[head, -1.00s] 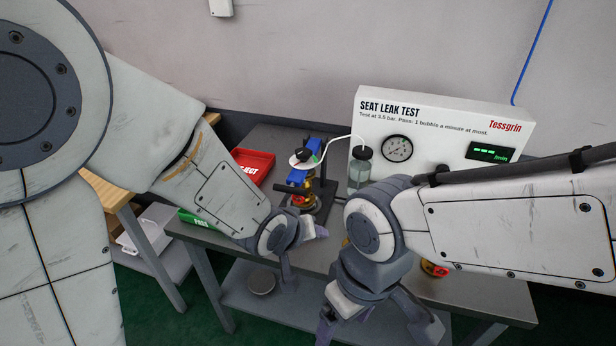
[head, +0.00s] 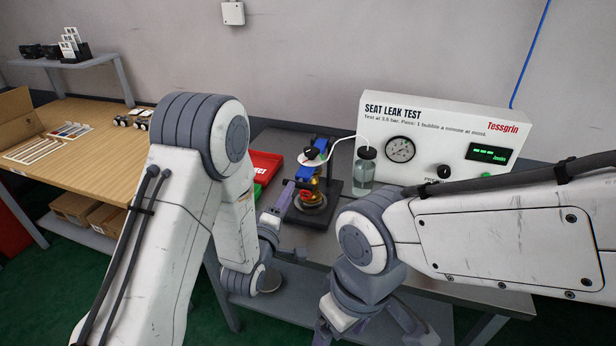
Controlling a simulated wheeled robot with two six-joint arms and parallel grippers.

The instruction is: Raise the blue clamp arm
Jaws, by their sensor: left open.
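The blue clamp arm (head: 304,171) is on a dark test stand (head: 333,190) on the grey bench. It slopes from the upper right to the lower left, above a brass and red valve (head: 311,198) seated on the stand. A white disc with a black knob (head: 312,154), joined to a white hose, partly hides the arm. My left gripper (head: 290,193) is open at the left side of the stand, close to the lower end of the clamp arm. I cannot tell whether it touches. My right gripper (head: 370,335) is low in front of the bench, its fingers spread and partly cut off.
The seat leak test panel (head: 450,140) with a gauge stands behind the stand, with a glass bottle (head: 364,172) before it. A red tray (head: 264,166) is left of the stand. A wooden table (head: 95,150) is at the far left. My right forearm covers the bench's right part.

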